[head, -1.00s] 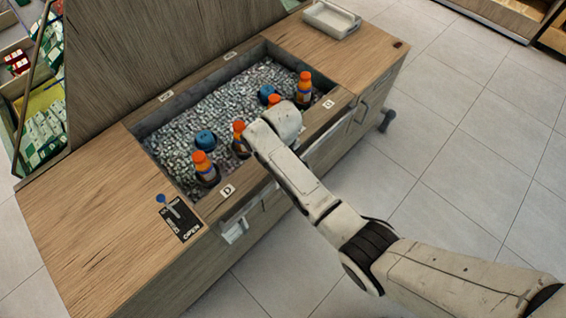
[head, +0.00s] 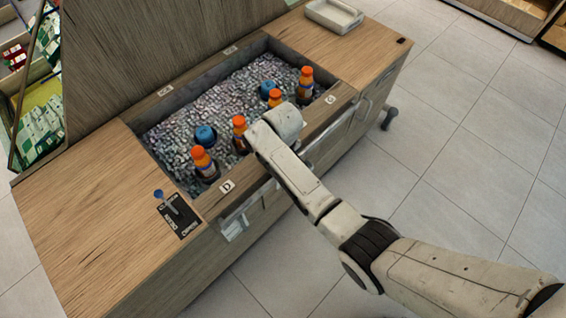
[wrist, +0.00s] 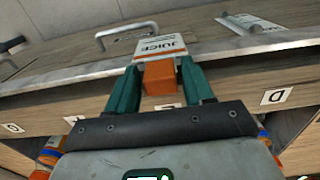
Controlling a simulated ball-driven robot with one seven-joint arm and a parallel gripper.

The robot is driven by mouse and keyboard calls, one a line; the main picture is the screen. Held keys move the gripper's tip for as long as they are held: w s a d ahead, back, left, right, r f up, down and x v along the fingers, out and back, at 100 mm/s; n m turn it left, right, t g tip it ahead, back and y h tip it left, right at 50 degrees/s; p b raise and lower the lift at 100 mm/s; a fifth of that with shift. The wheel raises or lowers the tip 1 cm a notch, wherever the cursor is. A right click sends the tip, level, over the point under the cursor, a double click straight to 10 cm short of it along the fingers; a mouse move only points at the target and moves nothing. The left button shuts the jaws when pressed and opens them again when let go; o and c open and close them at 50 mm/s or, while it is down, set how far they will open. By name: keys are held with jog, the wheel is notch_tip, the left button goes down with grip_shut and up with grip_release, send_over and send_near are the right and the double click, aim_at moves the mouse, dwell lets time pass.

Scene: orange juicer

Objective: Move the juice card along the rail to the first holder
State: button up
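The juice card (wrist: 160,45) is white with the word JUICE and an orange block (wrist: 158,78) at its near end. It sits at the metal rail (wrist: 85,75) along the cabinet's front edge. My gripper (wrist: 160,75) has its two green fingers closed on either side of the orange block, seemingly touching it. A clear holder (wrist: 252,24) is on the rail to the right in the wrist view, near label D. It also shows in the head view (head: 236,228). In the head view my arm hides the gripper and card.
Orange-capped bottles (head: 203,164) and blue-capped ones (head: 205,135) stand in the ice bin (head: 240,100). Label D (head: 227,187) and label G (head: 331,99) mark its front edge. A lever (head: 165,200) is at left, a tray (head: 334,14) at the back. A metal handle (wrist: 127,33) juts from the front.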

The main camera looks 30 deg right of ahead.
jog(key=shift+o, duration=1.4)
notch_tip(320, 180, up, 11)
jog(key=shift+f, duration=0.1)
jog(key=s+d+f+m, duration=0.1)
jog(key=s+d, duration=0.3)
jog(key=s, duration=1)
jog(key=s+d+m+t, duration=0.1)
jog(key=s+d+m, duration=0.2)
jog(key=s, duration=1.2)
jog(key=shift+s+d+f, duration=0.15)
jog(key=shift+d+f, duration=0.2)
jog(key=shift+d, duration=0.05)
